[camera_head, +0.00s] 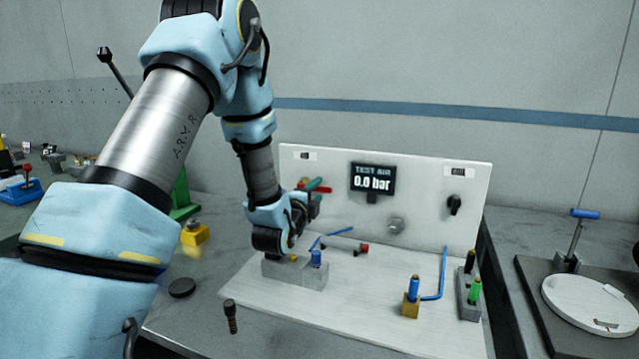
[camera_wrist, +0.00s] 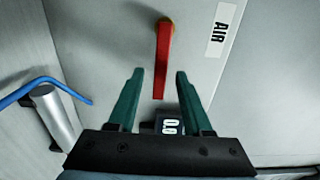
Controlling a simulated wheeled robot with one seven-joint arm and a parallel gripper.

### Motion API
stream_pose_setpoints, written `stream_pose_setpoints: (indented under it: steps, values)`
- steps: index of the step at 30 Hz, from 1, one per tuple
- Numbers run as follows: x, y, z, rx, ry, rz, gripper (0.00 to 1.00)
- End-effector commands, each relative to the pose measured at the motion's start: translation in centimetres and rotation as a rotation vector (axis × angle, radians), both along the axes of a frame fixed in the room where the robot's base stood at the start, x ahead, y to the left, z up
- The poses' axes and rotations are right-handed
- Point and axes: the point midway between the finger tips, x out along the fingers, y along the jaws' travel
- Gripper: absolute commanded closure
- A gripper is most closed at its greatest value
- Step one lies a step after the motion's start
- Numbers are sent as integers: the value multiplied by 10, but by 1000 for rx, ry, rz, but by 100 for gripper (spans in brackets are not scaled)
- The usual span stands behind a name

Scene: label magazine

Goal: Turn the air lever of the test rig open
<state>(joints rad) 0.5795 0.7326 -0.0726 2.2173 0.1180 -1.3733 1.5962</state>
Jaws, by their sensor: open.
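The air lever is a red bar on a brass pivot on the upright panel, beside the AIR label (camera_wrist: 220,30). In the wrist view the lever (camera_wrist: 163,62) hangs down from its pivot; in the head view the red lever (camera_head: 325,189) lies about level, partly hidden by my gripper. My gripper (camera_wrist: 160,73) is open, its green fingers on either side of the lever's free end in the picture, with gaps on both sides. I cannot tell whether the tips reach the lever's depth. My gripper (camera_head: 312,185) is close to the panel. The TEST AIR display (camera_head: 373,180) reads 0.0 bar.
The white test rig panel (camera_head: 425,160) also carries a black knob (camera_head: 454,204) and a round fitting (camera_head: 396,225). A grey block (camera_head: 285,272) stands below my gripper. A blue hose (camera_wrist: 40,84) and a grey cylinder (camera_wrist: 55,118) are left in the wrist view.

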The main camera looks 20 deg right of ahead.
Motion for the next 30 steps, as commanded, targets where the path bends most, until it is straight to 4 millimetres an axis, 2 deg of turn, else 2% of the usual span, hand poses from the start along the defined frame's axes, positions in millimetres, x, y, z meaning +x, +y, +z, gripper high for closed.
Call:
stream_pose_setpoints:
  steps: [6,16,27,30]
  values:
    - [15,-14,1,0,0,-1,50]
    - [17,-16,0,0,0,0,50]
    - [17,-16,0,0,0,-1,92]
    - [17,-16,0,0,0,0,100]
